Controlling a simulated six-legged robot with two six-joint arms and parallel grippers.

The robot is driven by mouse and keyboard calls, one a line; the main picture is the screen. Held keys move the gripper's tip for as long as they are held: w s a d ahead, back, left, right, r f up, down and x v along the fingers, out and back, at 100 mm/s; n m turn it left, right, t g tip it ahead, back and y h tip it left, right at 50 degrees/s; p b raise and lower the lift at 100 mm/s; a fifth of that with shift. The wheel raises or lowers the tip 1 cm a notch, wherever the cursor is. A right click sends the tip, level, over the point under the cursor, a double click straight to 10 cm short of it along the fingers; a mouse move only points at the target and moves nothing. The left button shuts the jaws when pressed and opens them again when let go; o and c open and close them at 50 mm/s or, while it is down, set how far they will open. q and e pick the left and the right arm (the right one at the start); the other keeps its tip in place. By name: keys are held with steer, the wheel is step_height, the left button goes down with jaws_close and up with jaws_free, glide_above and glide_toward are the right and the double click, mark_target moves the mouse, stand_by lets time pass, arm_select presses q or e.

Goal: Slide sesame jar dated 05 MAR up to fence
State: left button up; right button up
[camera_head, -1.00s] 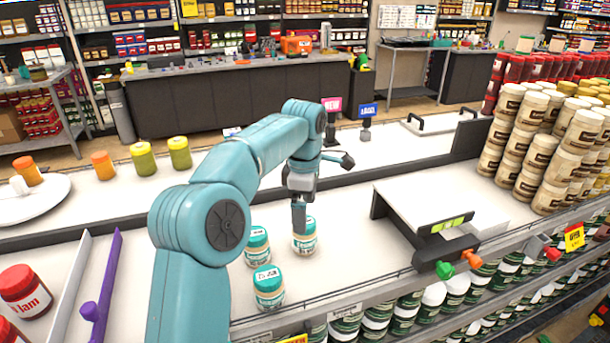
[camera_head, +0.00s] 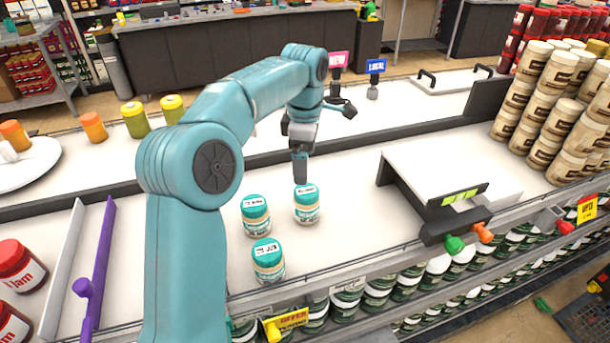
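Three jars with teal lids stand upright on the white counter: a back right jar (camera_head: 306,206), a back left jar (camera_head: 256,217) and a front jar (camera_head: 268,262). The front jar's label appears to read JUN; the other dates are too small to read. My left gripper (camera_head: 301,165) points down at the back right jar, its visible finger ending by the lid. Its finger gap does not show clearly. My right gripper is not in view. A pale upright strip (camera_head: 66,265) and a purple strip with a knob (camera_head: 99,270) stand at left; I cannot tell which is the fence.
A white raised platform (camera_head: 450,165) with a dark front bracket (camera_head: 455,225) stands to the right. Stacked cream-lidded jars (camera_head: 545,110) fill the far right. Red-lidded jars (camera_head: 20,265) are at the left. The counter between the purple strip and the teal jars is partly hidden by my arm.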

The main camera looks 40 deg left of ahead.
arm_select(q)
glide_above(305, 192)
steer(key=f, duration=0.3)
steer(key=w+f, duration=0.1)
steer(key=f, duration=0.1)
steer(key=shift+a+f, duration=0.25)
steer(key=shift+f, duration=0.1)
steer(key=f, duration=0.3)
steer(key=s+f, duration=0.1)
steer(key=shift+d+f, duration=0.15)
steer(key=shift+d, duration=0.1)
steer(key=f, duration=0.2)
steer(key=w+f+p, duration=0.1)
steer(key=f, duration=0.1)
steer(key=shift+a+f, duration=0.2)
steer(key=shift+f, duration=0.1)
steer(key=shift+s+d+f, duration=0.1)
steer(key=shift+s+f, duration=0.3)
steer(key=shift+f, duration=0.15)
steer(key=shift+w+f, duration=0.25)
steer(key=shift+w, duration=0.05)
steer(key=shift+s+r, duration=0.15)
steer(key=shift+s, duration=0.05)
steer(key=c, duration=1.3)
steer(key=shift+w, duration=0.1)
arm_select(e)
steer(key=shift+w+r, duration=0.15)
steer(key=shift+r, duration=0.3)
